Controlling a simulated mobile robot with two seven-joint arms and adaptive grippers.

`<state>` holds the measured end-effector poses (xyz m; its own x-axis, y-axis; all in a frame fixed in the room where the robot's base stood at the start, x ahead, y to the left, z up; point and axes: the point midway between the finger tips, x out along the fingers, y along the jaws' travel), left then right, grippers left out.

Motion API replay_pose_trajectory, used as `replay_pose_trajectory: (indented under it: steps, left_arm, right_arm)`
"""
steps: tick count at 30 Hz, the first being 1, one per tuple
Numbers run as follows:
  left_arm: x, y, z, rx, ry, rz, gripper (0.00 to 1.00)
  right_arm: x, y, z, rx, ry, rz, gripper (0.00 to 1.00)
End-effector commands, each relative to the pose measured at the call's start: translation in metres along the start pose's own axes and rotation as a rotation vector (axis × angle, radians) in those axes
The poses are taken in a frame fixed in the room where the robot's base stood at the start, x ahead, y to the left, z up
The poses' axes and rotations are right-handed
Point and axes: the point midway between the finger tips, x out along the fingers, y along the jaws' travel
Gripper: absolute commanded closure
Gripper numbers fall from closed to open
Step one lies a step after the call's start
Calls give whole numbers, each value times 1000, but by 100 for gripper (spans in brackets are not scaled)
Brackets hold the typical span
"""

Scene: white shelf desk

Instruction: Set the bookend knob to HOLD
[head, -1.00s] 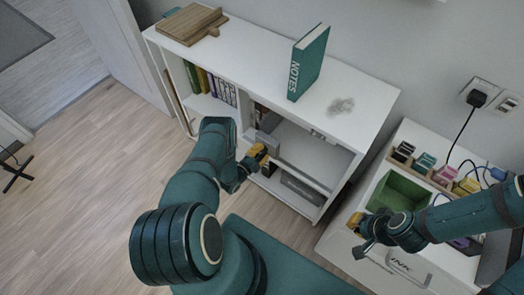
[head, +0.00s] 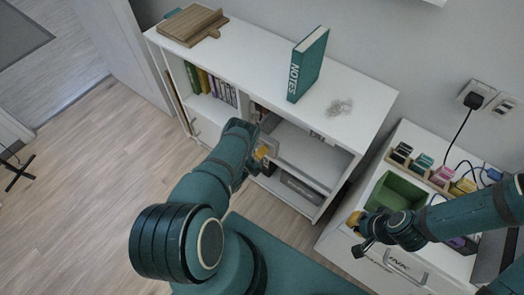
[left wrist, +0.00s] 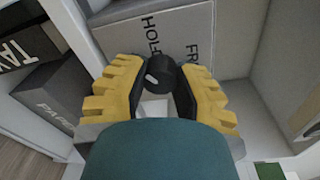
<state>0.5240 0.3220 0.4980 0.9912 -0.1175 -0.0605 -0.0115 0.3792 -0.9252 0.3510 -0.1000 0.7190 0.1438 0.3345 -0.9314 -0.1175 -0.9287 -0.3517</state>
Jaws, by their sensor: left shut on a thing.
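The bookend (left wrist: 180,25) is a light grey panel in the left wrist view. It carries the printed words HOLD (left wrist: 150,34) and, to the right, a partly hidden word starting FR (left wrist: 192,56). Its knob (left wrist: 160,74) is black and round, with a white mark on its left part. My left gripper (left wrist: 154,88) has its yellow fingers on both sides of the knob, shut on it. In the head view my left gripper (head: 262,153) is at the shelf opening, and the arm hides the knob. My right gripper (head: 355,228) is above the ink cabinet; its jaw opening is unclear.
The white shelf (head: 255,50) bears a cutting board (head: 190,25) and a green NOTES book (head: 308,65). Several books (head: 215,87) stand in the left compartment. Dark labelled boxes (left wrist: 50,95) stand left of the bookend.

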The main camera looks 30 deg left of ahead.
Motion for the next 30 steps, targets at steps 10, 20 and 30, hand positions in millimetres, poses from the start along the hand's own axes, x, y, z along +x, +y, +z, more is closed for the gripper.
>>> replay_pose_trajectory:
  steps: [10,20,30]
  left_arm:
    - [2,-3,1,317,-15,12,100]
    - [2,-3,2,523,-26,24,100]
    - [2,-4,2,605,-30,28,100]
  right_arm:
    - [0,0,0,0,-1,0,100]
    - [2,1,0,0,1,0,100]
    - [2,1,0,0,1,0,100]
